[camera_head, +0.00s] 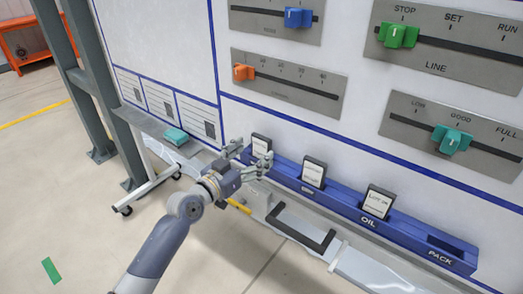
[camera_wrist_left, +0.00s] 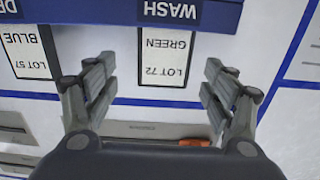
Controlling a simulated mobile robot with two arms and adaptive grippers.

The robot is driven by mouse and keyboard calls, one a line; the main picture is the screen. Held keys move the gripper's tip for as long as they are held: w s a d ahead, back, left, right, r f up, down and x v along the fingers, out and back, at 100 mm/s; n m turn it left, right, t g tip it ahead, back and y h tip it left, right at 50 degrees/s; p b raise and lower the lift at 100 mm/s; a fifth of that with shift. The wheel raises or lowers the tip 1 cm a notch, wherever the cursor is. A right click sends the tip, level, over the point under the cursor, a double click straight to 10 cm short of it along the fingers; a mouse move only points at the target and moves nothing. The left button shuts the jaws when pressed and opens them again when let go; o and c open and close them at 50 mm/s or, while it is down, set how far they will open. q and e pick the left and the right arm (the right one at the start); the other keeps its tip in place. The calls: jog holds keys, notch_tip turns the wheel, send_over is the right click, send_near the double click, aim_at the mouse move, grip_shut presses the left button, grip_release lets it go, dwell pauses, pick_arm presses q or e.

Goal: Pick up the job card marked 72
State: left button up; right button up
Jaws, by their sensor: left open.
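The job card marked 72 (camera_wrist_left: 168,62) reads "LOT 72 GREEN" and appears upside down in the left wrist view, in the slot labelled WASH. In the head view it is the leftmost card (camera_head: 261,145) in the blue rack (camera_head: 345,208), partly behind my gripper. My left gripper (camera_head: 249,157) is open and empty in front of this card. In the left wrist view its fingers (camera_wrist_left: 160,72) stand on either side of the card, apart from it. My right gripper is not in view.
A card reading "LOT 57 BLUE" (camera_wrist_left: 18,55) stands in the neighbouring slot. Another card (camera_head: 380,202) stands above the OIL label. The PACK slot (camera_head: 452,245) is empty. Panels with an orange slider (camera_head: 243,72) and a teal slider (camera_head: 451,139) are above the rack.

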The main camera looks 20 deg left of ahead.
aim_at(260, 145)
pick_arm(q)
jog(key=shift+w+r, duration=0.2)
jog(key=shift+w, duration=0.25)
jog(key=p+x, duration=0.1)
jog(key=x, duration=0.3)
jog(key=shift+w+f, duration=0.1)
jog(key=shift+a, duration=0.1)
jog(key=c, duration=1.2)
